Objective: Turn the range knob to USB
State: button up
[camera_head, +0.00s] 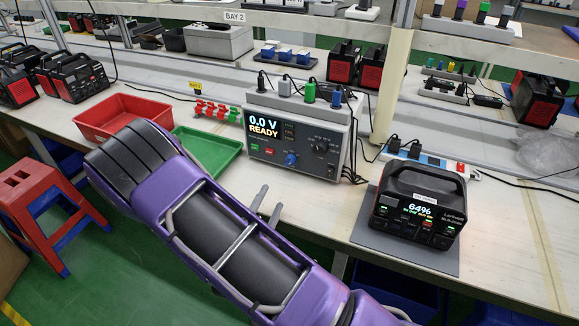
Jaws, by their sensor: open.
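The grey tester (345,160) stands on the bench near the middle, its screen reading "0.0 V READY". A black knob (320,147) with small markings around it is on the right of its front panel; I take this for the range knob. The markings and the pointer are too small to read. A blue knob (291,158) sits lower left of it. My gripper (266,207) shows two grey fingertips, apart and empty, in front of and below the tester's panel. My purple arm hides the rest of the gripper. It looks clear of both knobs.
A black power station (418,205) reading 64% stands on a grey mat (375,238) at right. A red tray (108,112) and a green tray (213,153) lie left of the tester. Plugs stand on the tester's top. A shelf post (392,85) rises behind.

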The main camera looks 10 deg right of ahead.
aim_at(288, 164)
jog(key=x, duration=1.4)
jog(key=shift+w+d, duration=0.25)
grip_shut()
